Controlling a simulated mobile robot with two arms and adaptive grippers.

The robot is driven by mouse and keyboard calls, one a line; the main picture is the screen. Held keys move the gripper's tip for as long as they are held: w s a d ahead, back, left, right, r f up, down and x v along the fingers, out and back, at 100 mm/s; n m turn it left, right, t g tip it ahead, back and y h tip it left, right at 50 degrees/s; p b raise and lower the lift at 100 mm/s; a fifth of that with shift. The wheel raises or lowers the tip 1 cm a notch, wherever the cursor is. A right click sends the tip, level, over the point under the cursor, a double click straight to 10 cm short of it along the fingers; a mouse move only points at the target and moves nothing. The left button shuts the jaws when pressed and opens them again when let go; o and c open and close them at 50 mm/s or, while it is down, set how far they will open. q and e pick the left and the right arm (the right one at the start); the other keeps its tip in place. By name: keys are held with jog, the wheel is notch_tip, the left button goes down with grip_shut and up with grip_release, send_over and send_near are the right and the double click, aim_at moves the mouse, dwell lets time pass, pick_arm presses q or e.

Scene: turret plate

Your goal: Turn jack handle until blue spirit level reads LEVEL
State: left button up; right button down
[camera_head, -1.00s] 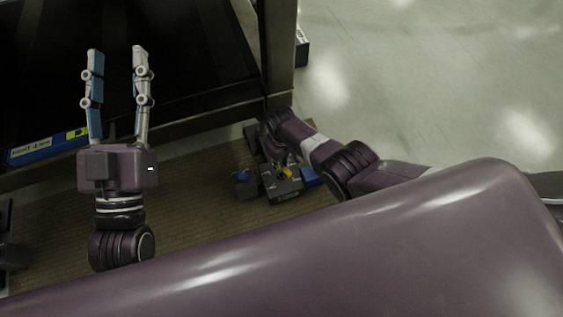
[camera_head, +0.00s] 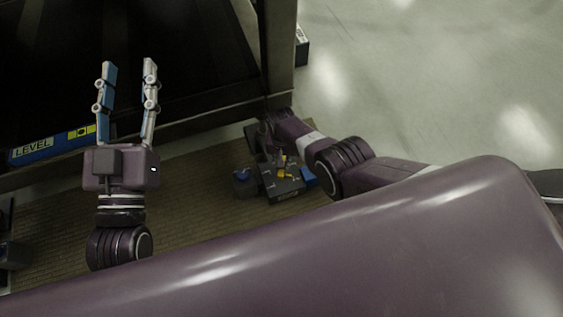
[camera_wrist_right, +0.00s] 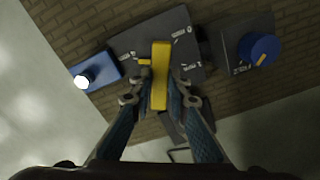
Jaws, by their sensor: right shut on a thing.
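The blue spirit level (camera_head: 50,147) lies along the dark plate's edge at the left of the head view. Its display reads LEVEL, and a yellow-green patch with a dark mark is at its right end. The yellow jack handle (camera_wrist_right: 160,75) is in the right wrist view, above a dark grey block; it also shows small in the head view (camera_head: 283,170). My right gripper (camera_wrist_right: 161,100) is shut on the handle, one finger on each side. My left gripper (camera_head: 130,68) is open and empty, in front of the dark plate.
A box with a blue knob (camera_wrist_right: 259,50) stands beside the jack block, and a blue piece with a bright white spot (camera_wrist_right: 97,72) is on its other side. A frame post (camera_head: 280,50) rises behind my right arm. Open pale floor (camera_head: 430,80) lies to the right.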

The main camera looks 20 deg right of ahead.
jog(key=shift+s+m, duration=0.2)
jog(key=shift+m, duration=0.3)
jog(key=shift+f, duration=0.1)
jog(key=c, duration=1.8)
grip_release()
jog(key=shift+w, duration=0.1)
jog(key=shift+c, duration=0.2)
jog(key=shift+r, duration=0.25)
jog(key=shift+w+r, duration=0.1)
jog(key=shift+r, duration=0.35)
notch_tip(320, 180, up, 11)
